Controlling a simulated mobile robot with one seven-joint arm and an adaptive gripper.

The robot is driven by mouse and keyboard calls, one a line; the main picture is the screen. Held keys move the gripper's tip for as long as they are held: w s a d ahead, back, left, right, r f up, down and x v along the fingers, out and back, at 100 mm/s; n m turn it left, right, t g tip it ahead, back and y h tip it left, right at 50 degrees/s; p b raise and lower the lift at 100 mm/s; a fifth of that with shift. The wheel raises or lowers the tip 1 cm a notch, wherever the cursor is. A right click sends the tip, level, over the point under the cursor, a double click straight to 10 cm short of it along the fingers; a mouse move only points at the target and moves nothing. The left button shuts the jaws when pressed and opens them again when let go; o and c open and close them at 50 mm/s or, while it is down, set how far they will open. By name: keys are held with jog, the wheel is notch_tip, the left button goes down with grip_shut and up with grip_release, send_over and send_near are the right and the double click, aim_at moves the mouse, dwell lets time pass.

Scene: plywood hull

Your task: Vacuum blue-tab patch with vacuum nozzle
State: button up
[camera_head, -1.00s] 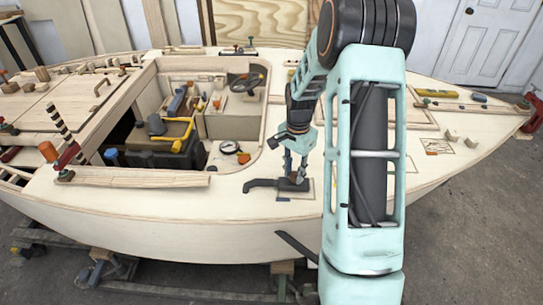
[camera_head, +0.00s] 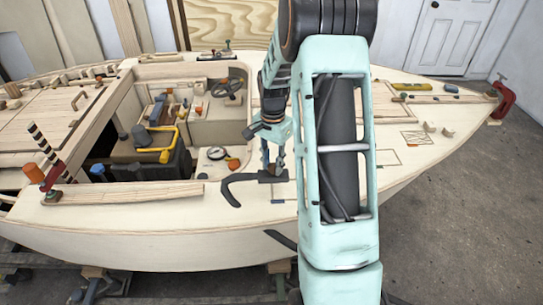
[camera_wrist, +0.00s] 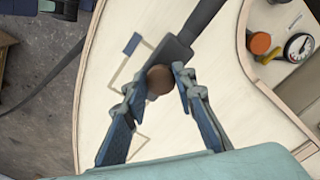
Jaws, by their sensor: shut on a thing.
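My gripper (camera_wrist: 162,82) is shut on the dark grey vacuum nozzle (camera_wrist: 172,50), with a round brown knob (camera_wrist: 160,80) between its fingertips. In the head view, my gripper (camera_head: 273,168) and the nozzle (camera_head: 240,181) are over the deck beside the cockpit; a curved dark end reaches left. The blue-tab patch is a thin outline on the pale deck, with its blue tab (camera_wrist: 132,44) just left of the nozzle in the wrist view. The tab also shows in the head view (camera_head: 277,201). The nozzle covers part of the outline. I cannot tell whether it touches the deck.
The cockpit opening holds a yellow-handled tool (camera_head: 160,150) and a round gauge (camera_head: 216,153) near its edge. A striped stick (camera_head: 42,144) and red clamp (camera_head: 52,176) stand at left. Another outlined patch (camera_head: 417,138) lies right. The deck around the nozzle is mostly bare.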

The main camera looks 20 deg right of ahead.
jog(key=shift+r+p, duration=0.7)
jog(key=shift+r, duration=0.85)
jog(key=shift+s+f, duration=0.1)
